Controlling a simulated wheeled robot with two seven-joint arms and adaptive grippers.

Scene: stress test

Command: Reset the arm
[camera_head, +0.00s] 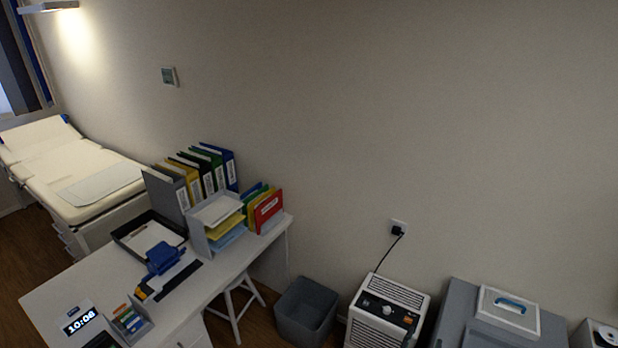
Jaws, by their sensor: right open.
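My left gripper and arm are not in view.
A white desk (222,277) on the left holds binders (200,172), a paper tray (148,238), a blue hole punch (164,259) and a clock (78,321). A grey bin (305,311), the white unit (386,315) and a grey cabinet (455,322) line the wall.

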